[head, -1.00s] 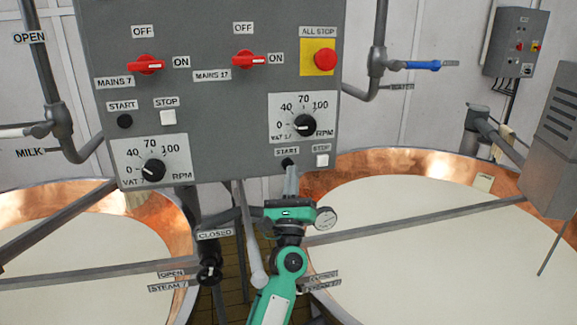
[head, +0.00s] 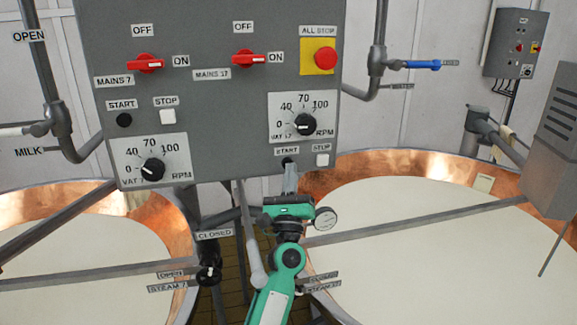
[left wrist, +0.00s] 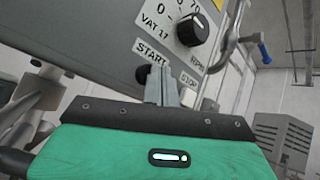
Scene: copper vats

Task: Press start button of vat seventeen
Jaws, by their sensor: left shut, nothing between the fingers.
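The black start button of vat 17 (head: 287,162) sits under its START label at the lower right of the grey control panel (head: 225,110). In the left wrist view the button (left wrist: 142,74) shows just left of my fingertips. My left gripper (head: 290,170) is shut and empty, its tips pointing up at the button and partly covering it in the head view. I cannot tell whether the tips touch it. The fingers also show in the left wrist view (left wrist: 161,75). The white stop button (head: 322,160) is to the right. My right gripper is not in view.
The vat 17 RPM dial (head: 305,124) is above the button, and the red all-stop knob (head: 325,57) is higher. Red mains switches (head: 249,58) are on ON. Copper vats (head: 345,172) of milk stand below on both sides.

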